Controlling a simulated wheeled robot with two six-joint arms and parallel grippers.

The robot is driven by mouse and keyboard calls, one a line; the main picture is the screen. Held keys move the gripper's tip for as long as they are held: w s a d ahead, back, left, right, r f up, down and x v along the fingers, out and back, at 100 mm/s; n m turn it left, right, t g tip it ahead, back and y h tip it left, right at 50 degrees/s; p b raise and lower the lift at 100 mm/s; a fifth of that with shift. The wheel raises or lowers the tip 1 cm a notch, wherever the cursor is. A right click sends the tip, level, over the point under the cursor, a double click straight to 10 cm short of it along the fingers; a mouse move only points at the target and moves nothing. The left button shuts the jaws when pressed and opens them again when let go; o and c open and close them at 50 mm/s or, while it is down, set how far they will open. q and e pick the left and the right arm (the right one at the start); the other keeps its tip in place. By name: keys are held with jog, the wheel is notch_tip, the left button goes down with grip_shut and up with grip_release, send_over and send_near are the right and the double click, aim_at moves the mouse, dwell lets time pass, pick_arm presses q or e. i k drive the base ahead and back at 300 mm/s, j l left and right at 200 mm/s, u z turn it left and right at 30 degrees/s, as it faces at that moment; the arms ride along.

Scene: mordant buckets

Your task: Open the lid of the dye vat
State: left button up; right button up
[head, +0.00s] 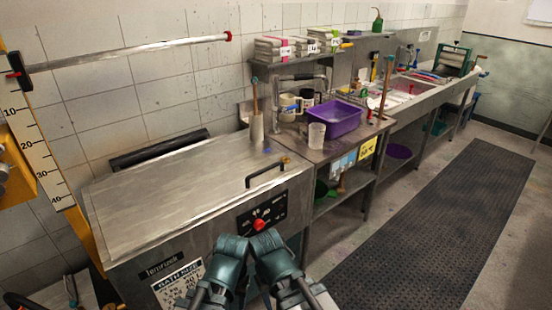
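The dye vat (215,240) is a large steel box at the left centre of the head view. Its flat steel lid (180,185) lies shut on top. A black bar handle (265,174) stands on the lid near its front right edge. Below it, the front has a black control panel with a red knob (260,224). Two dark teal parts of my arms show side by side at the bottom centre, in front of the vat, and hide part of its front. No fingertips of either gripper can be seen.
Right of the vat, a steel bench (335,150) holds a purple tub (335,119), a clear beaker (316,135) and jugs. A dark mat (440,220) covers open floor at right. A horizontal rod (130,50) and a yellow ruled post stand at left.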

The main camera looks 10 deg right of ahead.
aim_at(152, 192)
jog(key=i+l+u, duration=0.1)
jog(key=l, duration=0.25)
jog(key=i+l+u, duration=0.15)
jog(key=i+l, duration=0.2)
jog(key=i+l+u, duration=0.1)
jog(key=l, duration=0.35)
jog(key=i+l+u, duration=0.15)
jog(key=l, duration=0.25)
jog(key=i, duration=0.1)
